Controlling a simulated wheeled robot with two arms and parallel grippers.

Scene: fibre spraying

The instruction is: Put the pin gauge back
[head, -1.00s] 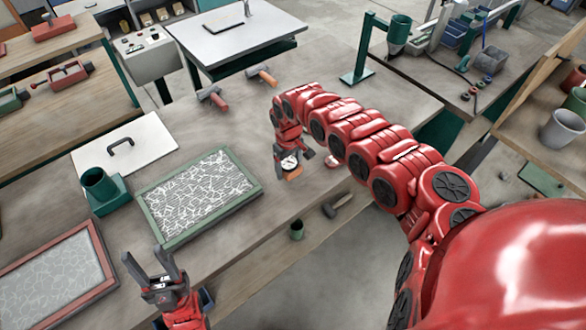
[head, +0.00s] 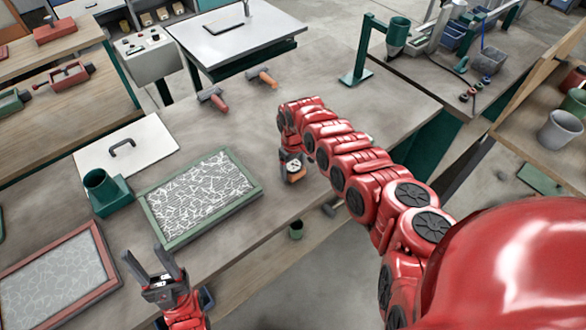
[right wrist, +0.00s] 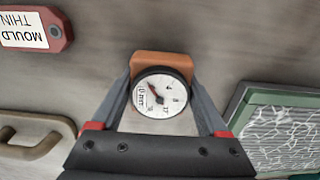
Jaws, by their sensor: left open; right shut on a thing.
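The pin gauge (right wrist: 161,92) has a round white dial with a black rim and an orange body beyond it. In the right wrist view it sits between the fingers of my right gripper (right wrist: 161,74), which is shut on it. In the head view the gauge (head: 295,166) shows small below my right wrist, near the bench's front edge; I cannot tell whether it touches the bench. My left gripper (head: 143,252) is open and empty, low at the left, in front of the green-framed mould (head: 167,241) holding white fibres.
A red-framed mould (head: 103,247) lies at the left. A white plate with a handle (head: 160,140) and a green cup (head: 122,190) stand behind. Two hand tools (head: 213,98) lie further back. A tag (right wrist: 55,32) shows in the wrist view. The bench behind my right gripper is clear.

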